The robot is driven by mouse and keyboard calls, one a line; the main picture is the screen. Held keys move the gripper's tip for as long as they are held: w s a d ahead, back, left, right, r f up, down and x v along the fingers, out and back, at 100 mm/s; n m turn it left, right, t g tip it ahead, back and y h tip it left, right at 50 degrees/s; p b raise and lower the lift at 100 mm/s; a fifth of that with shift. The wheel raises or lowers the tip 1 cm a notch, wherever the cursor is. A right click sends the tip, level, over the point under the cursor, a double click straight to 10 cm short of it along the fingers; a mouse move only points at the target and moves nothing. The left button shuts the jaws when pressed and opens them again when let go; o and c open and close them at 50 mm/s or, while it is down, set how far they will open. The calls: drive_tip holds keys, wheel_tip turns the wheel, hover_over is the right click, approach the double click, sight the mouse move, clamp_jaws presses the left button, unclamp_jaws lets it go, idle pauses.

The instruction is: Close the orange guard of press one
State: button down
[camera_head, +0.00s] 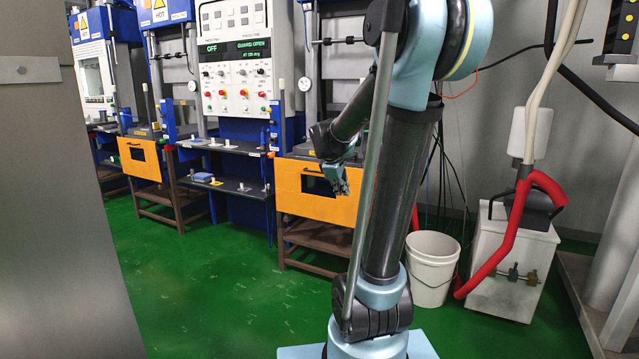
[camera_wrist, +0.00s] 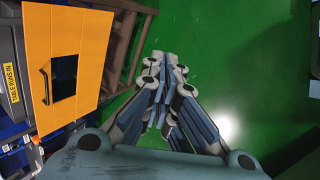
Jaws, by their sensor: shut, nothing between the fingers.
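An orange guard panel (camera_head: 305,208) with a dark rectangular window hangs on the front of the right-hand press in the head view. It also fills the left of the wrist view (camera_wrist: 82,38), where a dark bar handle (camera_wrist: 44,87) shows beside the window. A second orange guard (camera_head: 133,169) hangs on the press further left. I cannot tell from a label which press is press one. My gripper (camera_head: 341,184) is in front of the right-hand guard in the head view. In the wrist view my gripper (camera_wrist: 165,75) is shut and empty, with green floor below and the panel to its left.
A control panel (camera_head: 235,78) between the presses reads "OFF" and "GUARD OPEN". Brown stands (camera_head: 320,237) are under the guards. A white bucket (camera_head: 432,270) and a grey box (camera_head: 508,263) with a red hose stand to the right. Green floor (camera_head: 215,290) is clear at front left.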

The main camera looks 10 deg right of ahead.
drive_tip(key=w+a+f+n+t+h, duration=0.15)
drive_tip(key=w+n, duration=0.65)
drive_tip(key=w, duration=1.4)
drive_tip(key=w+a+f+n+t+h, duration=0.15)
drive_tip(key=w+f+n, duration=0.3)
drive_tip(key=w, duration=0.45)
drive_tip(key=w+a+f+n+t, duration=0.2)
drive_tip(key=w+f+n, duration=0.25)
drive_tip(key=w, duration=0.55)
drive_tip(key=x, duration=1)
drive_tip(key=shift+w+r, duration=0.15)
drive_tip(key=shift+r, duration=1.75)
